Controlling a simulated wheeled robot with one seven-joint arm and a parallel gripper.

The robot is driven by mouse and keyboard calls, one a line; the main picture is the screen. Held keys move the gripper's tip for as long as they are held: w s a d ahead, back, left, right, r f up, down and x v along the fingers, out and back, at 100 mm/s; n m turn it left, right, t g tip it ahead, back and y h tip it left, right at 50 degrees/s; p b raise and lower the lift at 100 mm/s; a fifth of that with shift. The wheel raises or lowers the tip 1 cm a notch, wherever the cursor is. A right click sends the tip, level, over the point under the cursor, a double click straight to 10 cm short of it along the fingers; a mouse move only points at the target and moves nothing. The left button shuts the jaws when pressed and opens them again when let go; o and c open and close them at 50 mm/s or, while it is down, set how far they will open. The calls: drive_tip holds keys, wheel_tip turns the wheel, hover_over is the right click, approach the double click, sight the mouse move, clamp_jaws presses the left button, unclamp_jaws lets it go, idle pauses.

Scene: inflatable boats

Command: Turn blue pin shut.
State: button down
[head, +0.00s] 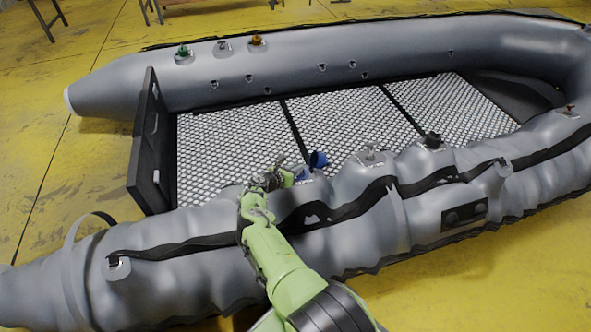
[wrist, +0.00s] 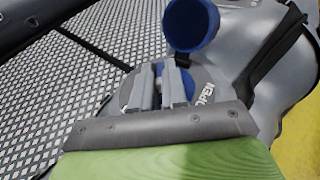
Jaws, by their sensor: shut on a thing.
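The blue valve (wrist: 188,82) sits on the grey tube of the boat, with white lettering on its grey base beside it. Its round blue cap (wrist: 190,25) is flipped open on a dark strap; the cap also shows in the head view (head: 318,159). My gripper (wrist: 158,85) reaches down over the valve, its two grey fingers close together and shut on the blue pin in the valve's middle. The fingers hide most of the pin, so I cannot tell its turn. In the head view my gripper (head: 284,179) is just left of the blue cap.
Other valves stand along the tubes: a green one (head: 183,51) and an orange one (head: 256,40) on the far tube, a black one (head: 432,140) on the near tube. A black strap (head: 350,204) runs along the near tube. The patterned floor (head: 350,118) is clear.

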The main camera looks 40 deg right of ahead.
drive_tip(key=shift+r, duration=0.1)
drive_tip(key=c, duration=1.2)
unclamp_jaws()
drive_tip(key=shift+o, duration=0.2)
drive_tip(key=p+v, duration=0.7)
drive_tip(key=v, duration=0.7)
drive_tip(key=shift+a+r, duration=0.25)
drive_tip(key=shift+a, duration=0.1)
drive_tip(key=shift+s+a+p, duration=0.1)
drive_tip(key=shift+a+p, duration=0.2)
drive_tip(key=shift+a, duration=0.15)
